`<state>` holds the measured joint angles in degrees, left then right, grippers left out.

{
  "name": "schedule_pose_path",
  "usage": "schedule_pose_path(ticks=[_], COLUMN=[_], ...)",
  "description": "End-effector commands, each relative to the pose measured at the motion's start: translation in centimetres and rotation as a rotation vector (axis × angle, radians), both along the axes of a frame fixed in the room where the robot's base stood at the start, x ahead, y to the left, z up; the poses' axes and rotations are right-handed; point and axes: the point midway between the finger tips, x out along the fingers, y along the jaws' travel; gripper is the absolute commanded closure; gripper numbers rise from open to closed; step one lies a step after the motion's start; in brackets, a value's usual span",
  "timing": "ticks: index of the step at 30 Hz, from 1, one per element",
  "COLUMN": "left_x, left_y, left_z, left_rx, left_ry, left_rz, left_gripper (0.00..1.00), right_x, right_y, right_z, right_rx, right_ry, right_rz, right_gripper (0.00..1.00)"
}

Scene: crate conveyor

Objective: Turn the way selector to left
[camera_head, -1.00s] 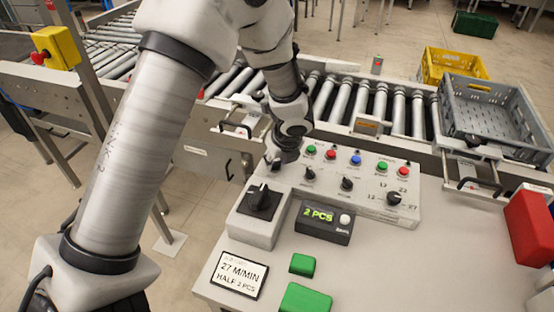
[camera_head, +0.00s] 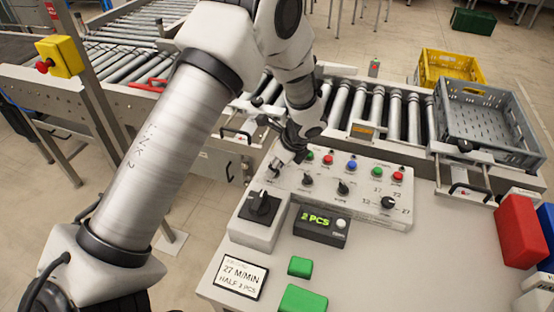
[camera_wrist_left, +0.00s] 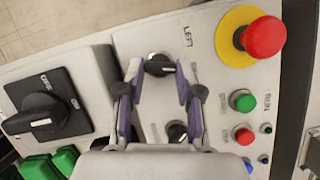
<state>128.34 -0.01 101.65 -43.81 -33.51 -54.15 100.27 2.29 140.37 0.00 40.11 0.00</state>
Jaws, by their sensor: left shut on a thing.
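The way selector (camera_wrist_left: 158,66) is a black knob with a pale pointer line on the pale control panel (camera_wrist_left: 210,75), beside a "LEFT" label in the left wrist view. Its pointer lies roughly across that picture, towards the right. My left gripper (camera_wrist_left: 158,72) has a finger on either side of the knob and is shut on it. In the head view my left gripper (camera_head: 282,160) reaches down to the panel's far left corner and largely hides the knob. My right gripper is not in view.
Close by are a red mushroom button (camera_wrist_left: 265,37) on a yellow ring, another black knob (camera_wrist_left: 177,131) and several coloured buttons. A large black rotary switch (camera_head: 260,205) stands nearer. Behind the panel runs a roller conveyor (camera_head: 375,103) with a grey crate (camera_head: 489,142).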

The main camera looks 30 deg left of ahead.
Motion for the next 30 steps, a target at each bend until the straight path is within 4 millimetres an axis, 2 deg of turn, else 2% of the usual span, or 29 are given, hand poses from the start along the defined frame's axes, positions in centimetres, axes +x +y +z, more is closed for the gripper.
schedule_pose_path(ticks=[3, 12, 30], left_x=[-0.1, 0.1, 0.3], left_y=[0.0, 0.1, 0.3], left_z=[0.0, -0.2, -0.4], left_rx=[-0.001, -0.001, 0.001], left_ry=[0.007, 0.008, 0.010], left_rz=[0.111, 0.398, 0.917], left_gripper=[1.00, 0.99, 1.00], right_x=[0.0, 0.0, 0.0], right_y=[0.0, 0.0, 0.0], right_z=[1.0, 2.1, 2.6], right_rx=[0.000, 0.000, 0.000], right_ry=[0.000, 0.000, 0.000], right_rz=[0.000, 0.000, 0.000], right_gripper=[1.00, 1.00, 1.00])
